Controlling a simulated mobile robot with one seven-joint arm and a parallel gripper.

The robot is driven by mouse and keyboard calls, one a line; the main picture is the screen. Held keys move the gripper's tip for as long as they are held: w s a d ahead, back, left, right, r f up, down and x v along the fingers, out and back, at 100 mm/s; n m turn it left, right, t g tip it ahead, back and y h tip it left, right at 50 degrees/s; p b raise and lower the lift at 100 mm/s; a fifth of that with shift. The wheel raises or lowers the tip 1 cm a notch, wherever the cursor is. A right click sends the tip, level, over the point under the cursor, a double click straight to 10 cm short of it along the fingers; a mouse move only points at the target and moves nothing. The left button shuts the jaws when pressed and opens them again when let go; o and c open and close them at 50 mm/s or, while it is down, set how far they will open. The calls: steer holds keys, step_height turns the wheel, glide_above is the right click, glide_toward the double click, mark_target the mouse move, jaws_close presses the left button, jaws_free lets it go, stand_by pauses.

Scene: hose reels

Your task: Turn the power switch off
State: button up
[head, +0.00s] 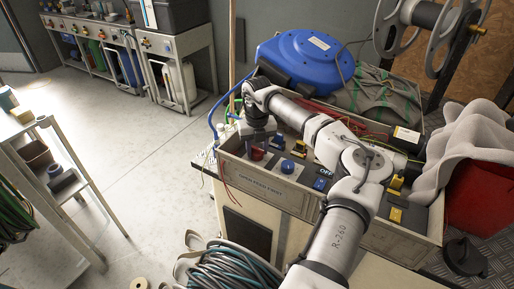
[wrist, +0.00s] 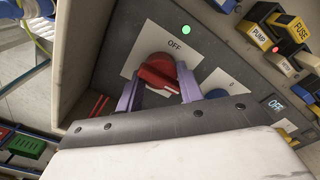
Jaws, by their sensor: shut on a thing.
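The power switch, a red rotary knob (wrist: 157,70), sits on a white plate marked OFF (wrist: 175,44) in the wrist view. A white pointer mark shows on the knob's lower right side. A green light (wrist: 186,30) is lit above the plate. My gripper (wrist: 160,88) has its two purple fingers on either side of the knob, shut on it. In the head view my gripper (head: 258,137) reaches down to the left end of the grey console, and the red knob (head: 257,154) shows just under it.
The console (head: 264,189) also carries a blue knob (head: 288,165), a blue button (head: 320,184) and yellow blocks (wrist: 290,24) marked PUMP and FUSE. A blue hose reel (head: 305,60) stands behind. Wires hang at the console's left.

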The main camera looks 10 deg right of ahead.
steer(key=shift+n, duration=0.4)
steer(key=shift+c, duration=0.4)
steer(key=n, duration=0.3)
steer(key=shift+n+b, duration=0.3)
steer(key=shift+n, duration=0.1)
steer(key=n, duration=0.4)
steer(key=shift+w+n, duration=0.1)
steer(key=shift+n, duration=0.2)
steer(key=n, duration=0.4)
steer(key=shift+r, duration=0.1)
steer(key=n, duration=0.4)
steer(key=shift+n, duration=0.3)
steer(key=o, duration=1)
